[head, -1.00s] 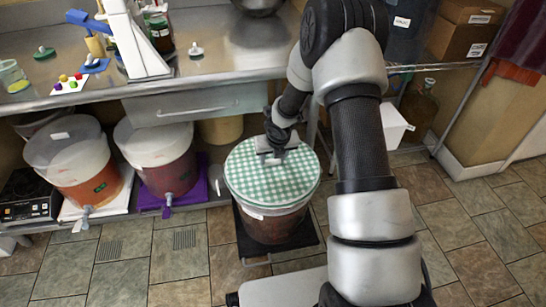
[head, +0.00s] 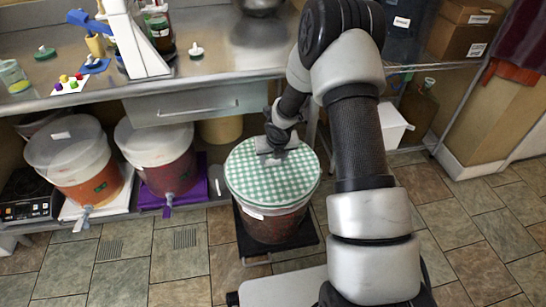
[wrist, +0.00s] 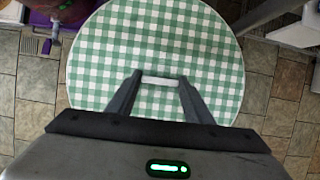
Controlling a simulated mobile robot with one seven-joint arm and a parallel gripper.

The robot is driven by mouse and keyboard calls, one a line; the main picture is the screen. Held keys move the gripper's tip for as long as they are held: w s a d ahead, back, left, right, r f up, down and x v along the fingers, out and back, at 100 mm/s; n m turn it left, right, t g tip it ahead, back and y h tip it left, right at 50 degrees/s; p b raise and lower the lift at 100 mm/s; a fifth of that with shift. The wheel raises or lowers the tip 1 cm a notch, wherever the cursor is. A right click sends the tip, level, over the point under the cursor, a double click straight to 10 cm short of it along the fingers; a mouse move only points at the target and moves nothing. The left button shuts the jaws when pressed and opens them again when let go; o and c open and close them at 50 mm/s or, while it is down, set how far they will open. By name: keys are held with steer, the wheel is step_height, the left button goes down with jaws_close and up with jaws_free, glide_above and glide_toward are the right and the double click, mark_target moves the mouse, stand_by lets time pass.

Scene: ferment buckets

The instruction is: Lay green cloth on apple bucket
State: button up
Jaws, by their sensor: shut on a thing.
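The green and white checked cloth (head: 250,178) lies as a round cover over the top of a bucket (head: 272,226) with dark red contents and a white label. The bucket stands on a dark low platform on the floor. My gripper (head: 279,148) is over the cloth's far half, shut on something. In the wrist view the cloth (wrist: 100,60) fills the middle, and my gripper (wrist: 160,82) has a white bar between its two fingers, set against the cloth. I cannot tell whether this white bar is part of the cloth or a separate handle.
Two lidded buckets stand at left, one orange-red (head: 88,184) and one dark red (head: 165,172) on a purple mat. A steel bench (head: 220,65) with a drawer runs behind. A white box (head: 394,127) is right of my arm. The tiled floor (head: 180,262) in front is clear.

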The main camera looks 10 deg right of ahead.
steer(key=o, duration=1.2)
steer(key=shift+c, duration=0.2)
steer(key=shift+o, duration=0.5)
steer(key=o, duration=0.5)
steer(key=shift+c, duration=0.2)
step_height(320, 180, up, 7)
steer(key=p, duration=0.7)
